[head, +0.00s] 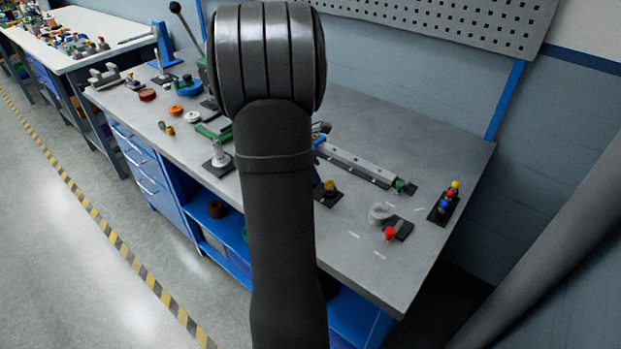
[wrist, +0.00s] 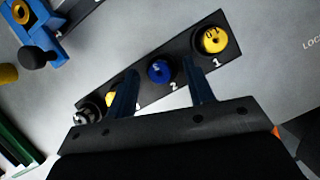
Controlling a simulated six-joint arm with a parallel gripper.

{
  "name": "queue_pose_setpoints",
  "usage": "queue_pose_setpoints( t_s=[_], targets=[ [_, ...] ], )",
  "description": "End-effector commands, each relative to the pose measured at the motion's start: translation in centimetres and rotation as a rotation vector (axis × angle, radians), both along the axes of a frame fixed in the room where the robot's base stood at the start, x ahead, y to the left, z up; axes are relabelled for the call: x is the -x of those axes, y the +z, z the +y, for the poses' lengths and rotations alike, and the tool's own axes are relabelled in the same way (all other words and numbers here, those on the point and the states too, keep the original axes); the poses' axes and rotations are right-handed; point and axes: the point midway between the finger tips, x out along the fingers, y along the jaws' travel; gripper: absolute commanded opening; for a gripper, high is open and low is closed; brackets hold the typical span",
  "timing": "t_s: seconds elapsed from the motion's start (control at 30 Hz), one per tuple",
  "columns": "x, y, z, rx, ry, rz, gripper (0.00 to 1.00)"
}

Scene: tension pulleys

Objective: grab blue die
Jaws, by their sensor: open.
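In the wrist view, the blue die (wrist: 160,71) is a small round blue piece with a dark centre. It sits on a black strip (wrist: 190,47) beside the printed number 2. My gripper (wrist: 160,65) is open and empty, its two dark blue fingers apart, one to the left of the blue die and one to the right. I cannot tell the height between fingertips and die. In the head view my dark arm fills the middle and hides the gripper; I cannot make out this blue die there.
On the strip, a yellow round piece (wrist: 214,40) sits by number 1. Another yellow piece (wrist: 112,99) is partly hidden by the left finger, and a metal piece (wrist: 87,114) is at the left end. A blue fixture (wrist: 38,25) stands upper left. The grey bench (head: 420,270) is bare at front right.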

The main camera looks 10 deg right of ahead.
Motion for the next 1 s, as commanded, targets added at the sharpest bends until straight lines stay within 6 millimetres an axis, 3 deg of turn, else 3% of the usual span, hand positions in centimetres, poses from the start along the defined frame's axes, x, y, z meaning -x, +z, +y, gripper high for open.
queue_pose_setpoints(
  t_s=[0.23,0.47,0.77,1.0],
  targets=[
    [0.0,-0.1,0.0,0.000,0.000,0.000,0.46],
    [0.0,-0.1,0.0,0.000,0.000,0.000,0.01],
    [0.0,0.0,0.0,0.000,0.000,-0.001,0.00],
    [-0.1,2.2,0.0,-0.001,0.000,-0.004,0.00]
  ],
)
